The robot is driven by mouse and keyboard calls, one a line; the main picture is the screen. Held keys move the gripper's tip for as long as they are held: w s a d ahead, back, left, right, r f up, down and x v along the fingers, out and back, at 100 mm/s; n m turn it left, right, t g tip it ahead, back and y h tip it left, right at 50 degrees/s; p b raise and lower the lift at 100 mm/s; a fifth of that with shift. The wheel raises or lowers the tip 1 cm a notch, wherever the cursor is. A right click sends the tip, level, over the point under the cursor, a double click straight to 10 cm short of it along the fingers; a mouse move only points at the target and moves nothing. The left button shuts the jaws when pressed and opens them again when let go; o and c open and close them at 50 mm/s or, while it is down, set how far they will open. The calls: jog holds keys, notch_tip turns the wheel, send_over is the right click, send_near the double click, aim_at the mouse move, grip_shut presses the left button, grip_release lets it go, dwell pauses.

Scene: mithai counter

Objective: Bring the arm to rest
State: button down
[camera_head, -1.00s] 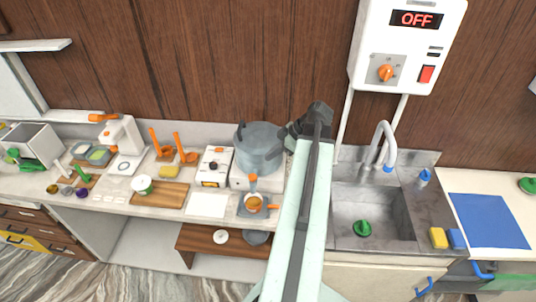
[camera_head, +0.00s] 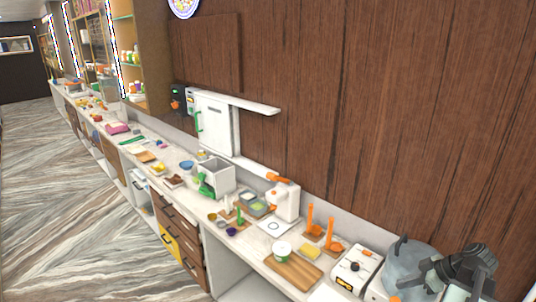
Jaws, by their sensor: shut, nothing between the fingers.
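My gripper (camera_head: 466,268) shows at the bottom right corner, dark grey, seen from behind and above. It is shut with nothing held. It stands in front of the grey steel pot (camera_head: 410,268) and hides part of it. I cannot tell how far apart they are. The rest of my arm is mostly out of the picture.
The long counter runs back to the left. Near the arm are a white control box (camera_head: 356,268), a wooden board (camera_head: 293,271) with a white tub (camera_head: 282,251), orange stands (camera_head: 322,230) and a white machine (camera_head: 286,200). The striped floor (camera_head: 75,215) at left is clear.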

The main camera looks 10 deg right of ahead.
jog(key=w+a+f+n+g+y+b, duration=0.1)
jog(key=w+a+f+n+b, duration=0.1)
jog(key=w+a+f, duration=0.35)
jog(key=w+a+f+n+g+b, duration=0.1)
jog(key=w+a+f+b, duration=0.15)
jog(key=a, duration=0.55)
jog(key=w+a+f+m+g+h+b, duration=0.1)
jog(key=a+f+m+b, duration=0.4)
jog(key=a, duration=0.7)
jog(key=w+a+f+m+g+h+b, duration=0.2)
jog(key=a+f+m+h+b, duration=0.3)
jog(key=a+f, duration=0.5)
jog(key=shift+w+a+f+m+g+b, duration=0.2)
jog(key=shift+a+m+g+b, duration=0.2)
jog(key=shift+a+b, duration=0.85)
jog(key=shift+a+p, duration=0.3)
jog(key=shift+p, duration=0.05)
